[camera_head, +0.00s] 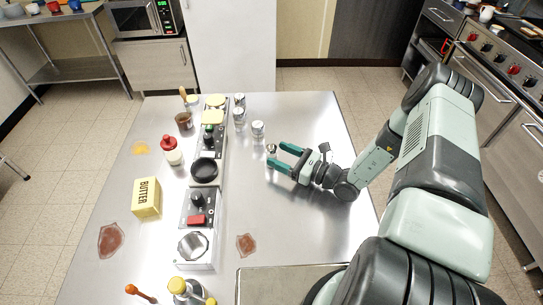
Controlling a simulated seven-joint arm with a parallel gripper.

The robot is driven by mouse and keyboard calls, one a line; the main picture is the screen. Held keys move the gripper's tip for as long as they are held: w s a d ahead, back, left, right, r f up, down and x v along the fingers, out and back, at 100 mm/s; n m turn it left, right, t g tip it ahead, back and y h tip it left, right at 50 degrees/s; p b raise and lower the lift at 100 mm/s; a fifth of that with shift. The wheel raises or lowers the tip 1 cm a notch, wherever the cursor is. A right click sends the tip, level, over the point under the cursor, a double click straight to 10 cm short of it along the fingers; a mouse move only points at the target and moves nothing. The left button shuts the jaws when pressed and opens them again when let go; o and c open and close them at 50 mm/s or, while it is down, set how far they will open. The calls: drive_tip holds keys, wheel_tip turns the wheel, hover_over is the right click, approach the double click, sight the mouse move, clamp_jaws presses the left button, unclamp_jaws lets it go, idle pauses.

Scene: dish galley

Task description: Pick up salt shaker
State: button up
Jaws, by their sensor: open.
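Several small clear shakers with metal caps stand on the steel table. One shaker (271,149) is at the tips of my gripper (275,154). A second shaker (258,131) stands a little behind and left of it, and others (239,117) stand farther back. I cannot read which one holds salt. My gripper is open, its two teal fingers pointing left, low over the table. The nearest shaker shows at or just between the fingertips, partly hidden. I cannot tell whether the fingers touch it.
A row of devices left of the gripper includes a black round pan (204,170) and a red-buttoned unit (197,222). The steel table (300,220) is clear in front of my gripper.

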sight(276, 154)
drive_tip(key=shift+x, duration=1.8)
drive_tip(key=shift+s+r, duration=0.1)
drive_tip(key=c, duration=1.1)
